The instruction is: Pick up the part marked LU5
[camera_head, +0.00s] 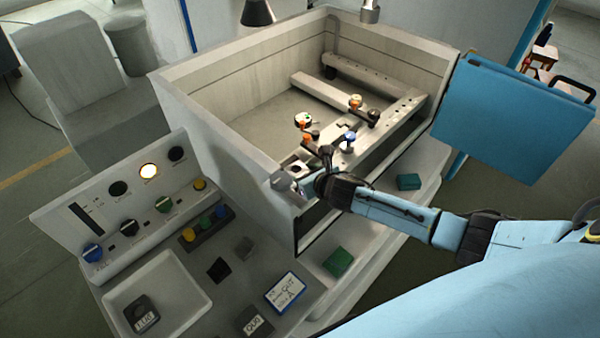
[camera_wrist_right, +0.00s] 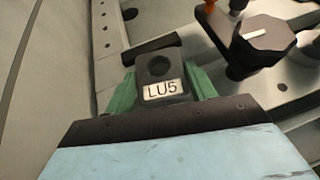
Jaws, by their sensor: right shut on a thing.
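The part marked LU5 (camera_wrist_right: 163,90) is a small dark block with a white label and a round hollow in its top. In the right wrist view it sits between the green finger pads of my right gripper (camera_wrist_right: 161,84), which is shut on it. In the head view my right gripper (camera_head: 303,182) is at the near left corner of the open machine tank (camera_head: 225,140), by the end of the clamp rail (camera_head: 395,112). The part is mostly hidden there. I cannot tell whether it touches the rail. My left gripper is not in view.
Clamps with orange and blue knobs (camera_head: 349,137) stand on the rail close to the gripper. A black clamp (camera_wrist_right: 255,42) is near it. A white tray (camera_head: 190,320) holds a dark labelled block (camera_head: 141,314). Another labelled block (camera_head: 254,322) and a card (camera_head: 286,292) lie beside it.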

